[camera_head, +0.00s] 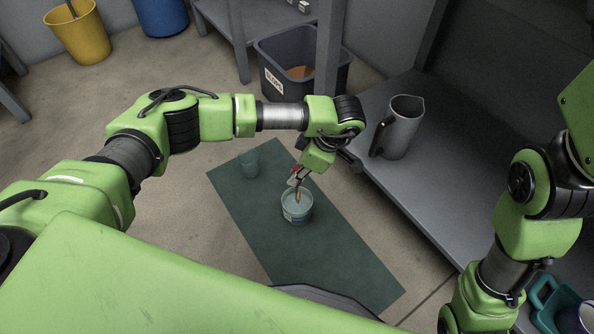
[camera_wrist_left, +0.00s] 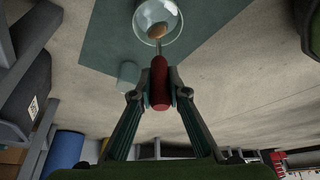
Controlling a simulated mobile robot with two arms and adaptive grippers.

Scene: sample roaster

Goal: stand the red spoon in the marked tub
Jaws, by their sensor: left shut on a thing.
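My left gripper (camera_head: 297,177) is shut on the red handle of the spoon, which shows clearly in the left wrist view as the red spoon (camera_wrist_left: 159,85). The spoon points down with its brownish bowl end at the mouth of a clear, pale tub (camera_head: 297,213). The tub (camera_wrist_left: 172,35) stands upright on the dark green mat (camera_head: 330,255) and has a bluish mark on its side. I cannot tell whether the spoon touches the tub's bottom. My right arm shows at the right, but its gripper is out of view.
A small translucent teal cup (camera_head: 249,164) stands on the mat, left of and behind the tub. A grey jug (camera_head: 402,130) stands on the low grey platform (camera_head: 440,185) at the right. A dark labelled bin (camera_head: 282,77) stands behind. The mat's front part is clear.

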